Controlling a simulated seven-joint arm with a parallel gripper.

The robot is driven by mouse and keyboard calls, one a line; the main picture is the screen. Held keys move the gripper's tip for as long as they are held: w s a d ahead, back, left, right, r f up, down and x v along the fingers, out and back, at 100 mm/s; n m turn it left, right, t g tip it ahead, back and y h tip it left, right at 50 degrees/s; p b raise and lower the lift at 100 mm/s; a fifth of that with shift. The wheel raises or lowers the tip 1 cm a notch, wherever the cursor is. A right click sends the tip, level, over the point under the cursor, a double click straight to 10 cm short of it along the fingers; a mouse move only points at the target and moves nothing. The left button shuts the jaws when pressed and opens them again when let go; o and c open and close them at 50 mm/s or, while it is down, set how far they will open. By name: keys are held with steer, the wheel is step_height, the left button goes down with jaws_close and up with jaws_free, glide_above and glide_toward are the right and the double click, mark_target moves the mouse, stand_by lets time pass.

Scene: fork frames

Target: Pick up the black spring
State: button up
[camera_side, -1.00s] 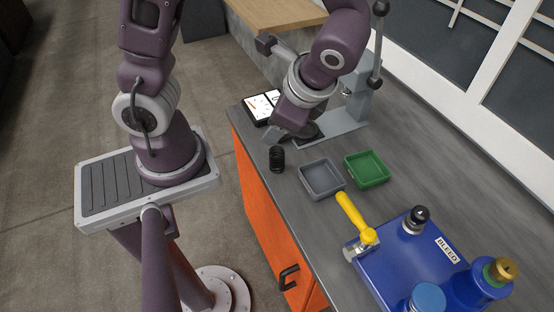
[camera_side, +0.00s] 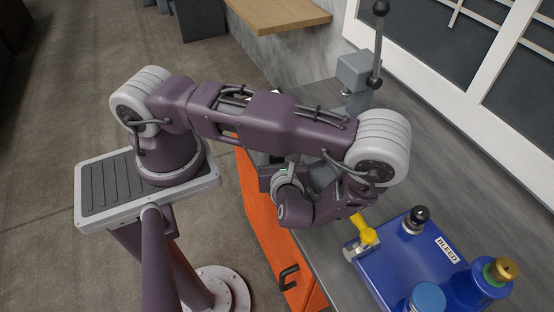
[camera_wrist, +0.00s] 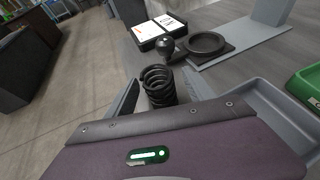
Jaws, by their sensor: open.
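The black spring (camera_wrist: 158,86) stands upright on the grey bench in the wrist view, just beyond the gripper body. My gripper (camera_wrist: 160,80) is open, with one grey finger to the left of the spring and the other to its right. The spring appears between the fingers or just past them; I cannot tell the exact depth, and no grip on it shows. In the side view my arm hides the spring and the fingertips.
A grey tray (camera_wrist: 262,118) lies close on the right, with a green tray (camera_wrist: 306,84) beyond. A press base with a black dish (camera_wrist: 208,43), a black knob (camera_wrist: 167,46) and a black case with white cards (camera_wrist: 158,31) stand behind. A blue unit (camera_side: 400,262) with a yellow handle stands front right.

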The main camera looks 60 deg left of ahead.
steer(key=shift+a, duration=0.1)
jaws_close()
